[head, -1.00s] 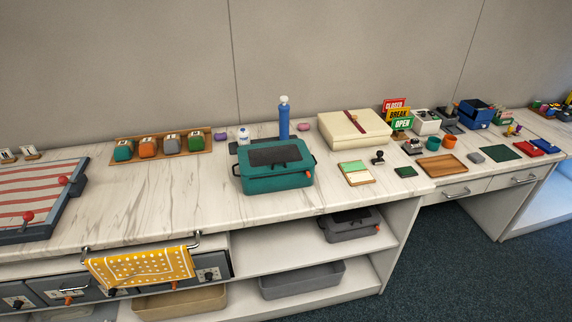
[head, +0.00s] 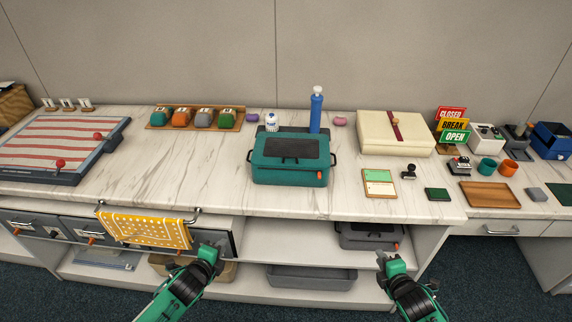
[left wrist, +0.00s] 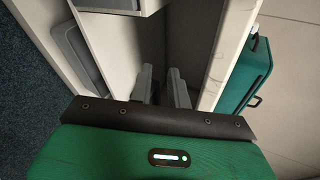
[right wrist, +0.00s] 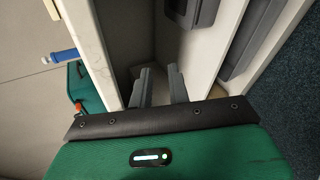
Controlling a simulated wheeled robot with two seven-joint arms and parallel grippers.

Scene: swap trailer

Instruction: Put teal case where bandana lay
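The teal case (head: 290,172), with a dark lid panel and side handles, sits closed on the marble counter. It shows partly at the right of the left wrist view (left wrist: 246,78) and the left of the right wrist view (right wrist: 84,92). A yellow bandana (head: 145,230) with white dots hangs over a metal rail at the counter's front, left of the case. My left gripper (head: 215,243) is below the counter edge, right of the bandana; its fingers are apart and empty. My right gripper (head: 388,260) is in front of the lower shelves, also open and empty.
The striped game board (head: 50,145) is at left. Counter left of the case is clear.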

